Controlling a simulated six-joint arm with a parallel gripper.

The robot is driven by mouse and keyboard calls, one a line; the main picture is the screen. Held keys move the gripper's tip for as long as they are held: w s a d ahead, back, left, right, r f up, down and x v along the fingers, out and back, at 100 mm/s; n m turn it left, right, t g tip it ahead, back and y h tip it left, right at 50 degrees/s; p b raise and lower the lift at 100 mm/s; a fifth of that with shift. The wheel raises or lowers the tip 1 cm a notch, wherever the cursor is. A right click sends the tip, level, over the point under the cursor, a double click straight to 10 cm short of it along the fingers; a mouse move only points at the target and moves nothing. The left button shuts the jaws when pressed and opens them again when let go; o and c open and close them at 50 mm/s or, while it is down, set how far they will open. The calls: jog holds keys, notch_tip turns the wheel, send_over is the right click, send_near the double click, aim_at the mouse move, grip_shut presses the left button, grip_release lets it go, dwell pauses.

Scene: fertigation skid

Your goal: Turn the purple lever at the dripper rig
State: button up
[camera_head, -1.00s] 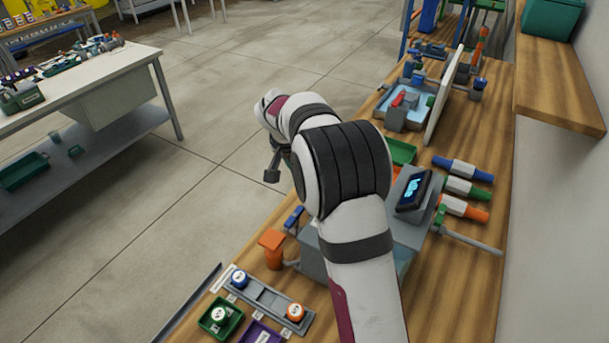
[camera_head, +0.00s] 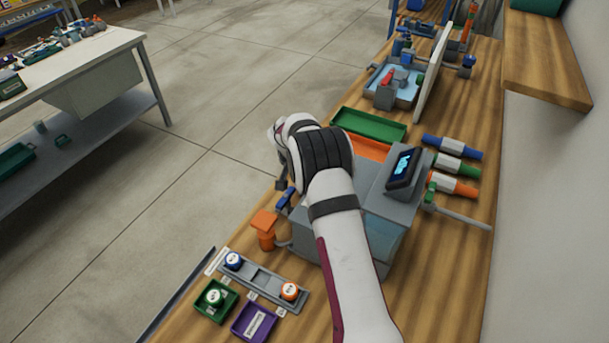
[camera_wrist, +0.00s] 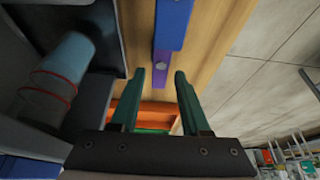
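The purple lever (camera_wrist: 161,68) shows in the wrist view, below a blue block (camera_wrist: 173,22) and over the wooden bench. My gripper (camera_wrist: 160,76) has its two green fingers apart. The lever's near end appears between or just beyond the fingertips, with no clear contact; I cannot tell the depth. In the head view my gripper (camera_head: 283,184) is mostly hidden by my arm, at the bench's left edge. The purple lever cannot be made out there. A grey unit with a screen (camera_head: 403,168) stands right of my arm.
An orange-topped part (camera_head: 264,224) and a blue part (camera_head: 285,200) stand near my forearm. A green tray (camera_head: 372,122) lies behind the unit. A purple tray (camera_head: 241,334) and a green tray (camera_head: 228,310) lie in front. The open floor is left of the bench.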

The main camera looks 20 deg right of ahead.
grip_shut()
jog(key=shift+w+a+n+t+y, duration=0.1)
jog(key=shift+n+t+y, duration=0.3)
jog(key=shift+n, duration=0.9)
jog(key=shift+o, duration=1.1)
grip_release()
jog(key=v, duration=1.6)
jog(key=x, duration=1.1)
jog(key=w+x, duration=0.1)
jog(key=x, duration=0.4)
jog(key=shift+w+d, duration=0.1)
jog(key=shift+d, duration=0.3)
